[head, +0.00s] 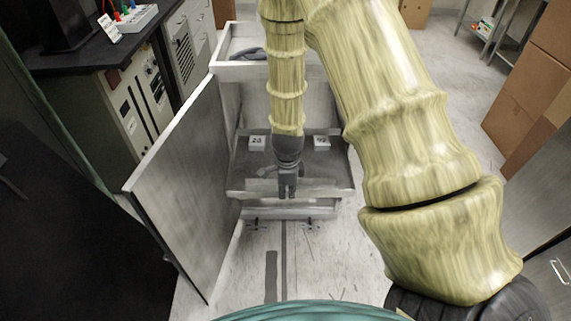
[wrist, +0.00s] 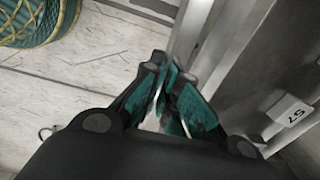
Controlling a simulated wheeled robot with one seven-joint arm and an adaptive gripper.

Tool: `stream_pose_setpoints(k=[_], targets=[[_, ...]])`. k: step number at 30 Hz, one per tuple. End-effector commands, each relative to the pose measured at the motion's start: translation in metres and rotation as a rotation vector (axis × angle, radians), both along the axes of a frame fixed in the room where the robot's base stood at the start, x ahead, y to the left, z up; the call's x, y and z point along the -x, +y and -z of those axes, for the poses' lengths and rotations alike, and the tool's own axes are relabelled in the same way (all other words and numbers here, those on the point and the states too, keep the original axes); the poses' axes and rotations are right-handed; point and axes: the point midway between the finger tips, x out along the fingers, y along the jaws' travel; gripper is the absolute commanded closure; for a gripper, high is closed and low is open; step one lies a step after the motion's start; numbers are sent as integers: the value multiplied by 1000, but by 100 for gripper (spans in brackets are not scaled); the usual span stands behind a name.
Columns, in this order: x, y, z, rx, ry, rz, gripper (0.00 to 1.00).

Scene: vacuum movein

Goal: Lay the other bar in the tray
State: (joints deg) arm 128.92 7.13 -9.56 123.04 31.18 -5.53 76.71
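My gripper (head: 287,194) points down at the front edge of a grey shelf or tray (head: 238,192) inside the open metal cabinet. In the wrist view my gripper's fingertips (wrist: 166,75) are close together beside a pale metal edge. I cannot tell whether they are closed on it. A pale strip (head: 262,186) shows behind the gripper in the head view; I cannot tell whether it is a bar or part of the shelf. A dark flat strip (head: 271,272) lies on the floor in front of the cabinet. No bar can be made out for sure.
The cabinet door (head: 185,185) stands open at the left. An upper tray (head: 262,71) holds a dark item (head: 248,54). White number blocks (head: 256,143) stand on the shelf. A workbench (head: 70,55) is at the left, cardboard boxes (head: 528,95) at the right.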

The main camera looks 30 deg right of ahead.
Motion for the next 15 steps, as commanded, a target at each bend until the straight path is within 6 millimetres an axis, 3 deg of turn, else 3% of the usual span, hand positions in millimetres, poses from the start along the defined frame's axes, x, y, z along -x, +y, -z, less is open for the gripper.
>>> stream_pose_setpoints(k=[5,15], targets=[[-8,-13,5,5,-2,46,100],[-63,-51,11,4,-2,42,100]])
